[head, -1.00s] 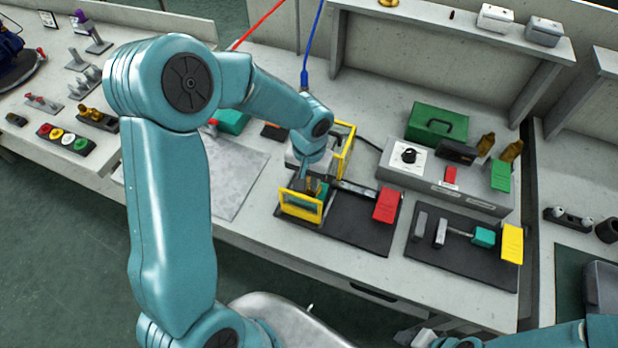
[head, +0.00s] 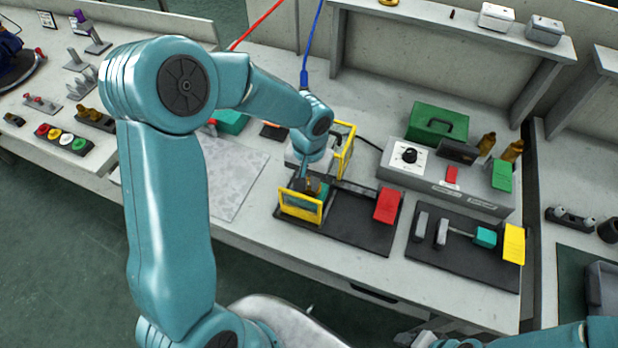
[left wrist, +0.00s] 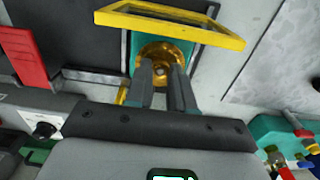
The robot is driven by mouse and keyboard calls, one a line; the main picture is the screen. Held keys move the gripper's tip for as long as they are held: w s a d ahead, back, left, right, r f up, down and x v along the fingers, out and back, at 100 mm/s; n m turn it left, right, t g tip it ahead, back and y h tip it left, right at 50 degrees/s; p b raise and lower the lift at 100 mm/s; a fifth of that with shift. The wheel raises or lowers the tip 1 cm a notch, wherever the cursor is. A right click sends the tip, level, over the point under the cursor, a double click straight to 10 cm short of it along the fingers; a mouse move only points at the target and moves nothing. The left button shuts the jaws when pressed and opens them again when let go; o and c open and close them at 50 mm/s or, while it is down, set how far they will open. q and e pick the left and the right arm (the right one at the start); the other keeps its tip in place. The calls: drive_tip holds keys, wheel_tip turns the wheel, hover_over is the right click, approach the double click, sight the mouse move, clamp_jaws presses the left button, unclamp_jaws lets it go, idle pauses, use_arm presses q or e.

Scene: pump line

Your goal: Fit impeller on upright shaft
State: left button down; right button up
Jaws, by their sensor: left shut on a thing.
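The brass impeller (left wrist: 168,52) is round and shows between the fingertips of my left gripper (left wrist: 165,72) in the left wrist view. The gripper is shut on it. A small grey round end shows at its middle; I cannot tell whether this is the shaft tip. Teal housing (left wrist: 137,50) shows behind the impeller, beside a yellow frame (left wrist: 170,22). In the head view my left gripper (head: 304,184) points down behind this yellow frame (head: 300,206), and the impeller is mostly hidden.
A black mat (head: 352,226) carries the yellow frame and a red tag (head: 387,205). Another yellow frame (head: 346,150) stands close behind the gripper. A grey control box (head: 440,188) stands to the right. The grey plate (head: 235,180) at left is clear.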

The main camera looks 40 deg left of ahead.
use_arm(q)
drive_tip(key=shift+f+b, duration=0.25)
drive_tip(key=shift+b, duration=0.05)
idle(0.4)
drive_tip(key=c, duration=0.9)
unclamp_jaws()
drive_tip(key=shift+r, duration=0.1)
drive_tip(key=shift+r+p, duration=2.1)
drive_tip(key=shift+r, duration=0.9)
wheel_tip(320, 180, up, 16)
drive_tip(key=shift+b, duration=0.4)
drive_tip(key=shift+r, duration=0.1)
